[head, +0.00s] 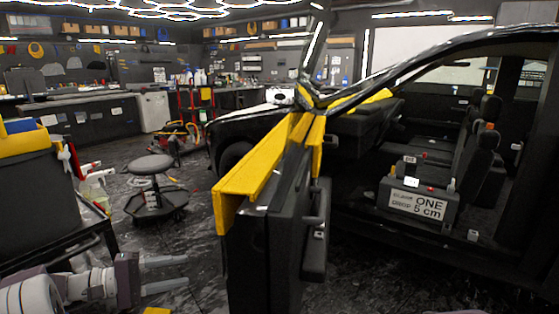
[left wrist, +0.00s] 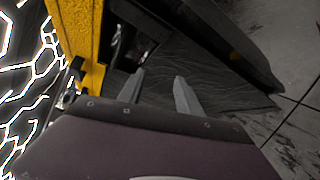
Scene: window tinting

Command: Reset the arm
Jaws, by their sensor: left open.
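My left gripper (head: 165,274) is at the lower left of the head view, low over the dark floor and left of the open car door. Its two grey fingers are apart with nothing between them. The left wrist view also shows the open fingers (left wrist: 160,92), with the dark door panel beyond them. The car door (head: 265,245) stands open and has a yellow cover (head: 255,175) along its top edge. The yellow strip (left wrist: 78,45) also shows at the upper left of the left wrist view. My right gripper is not in view.
A dark cart (head: 50,190) with a yellow-and-blue bin and spray bottles stands at the left. A round stool (head: 152,165) is behind the gripper. Dark floor between cart and door is mostly clear.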

